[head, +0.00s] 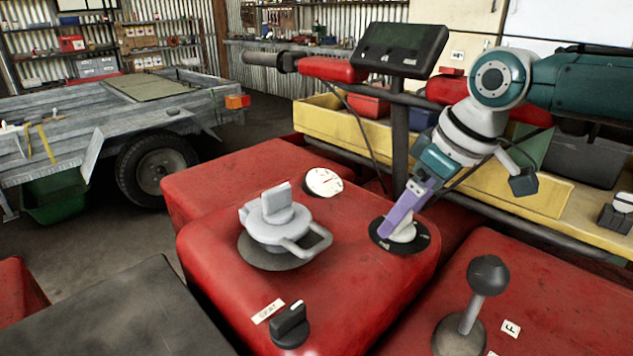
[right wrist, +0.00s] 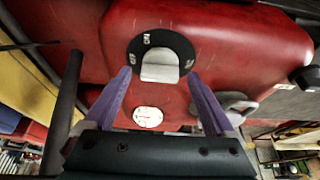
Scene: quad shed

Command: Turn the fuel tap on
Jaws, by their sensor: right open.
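The fuel tap (head: 404,235) is a pale grey lever on a round black dial, set in the red tank at its right side. In the right wrist view the tap lever (right wrist: 161,68) sits in the middle of the dial (right wrist: 178,42), which has small white markings, one reading ON. My right gripper (head: 396,224) is at the tap, pointing down. In the right wrist view its purple fingers (right wrist: 158,76) are apart, one on each side of the lever, with gaps visible. In the head view one finger hides part of the lever. My left gripper is not in view.
A grey fuel cap (head: 275,222) with a loop and a white gauge (head: 323,183) lie left of the tap. A black knob (head: 291,326) and a ball-topped lever (head: 487,275) stand nearer. Handlebars with a display (head: 400,50) rise behind. A trailer (head: 120,125) stands at left.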

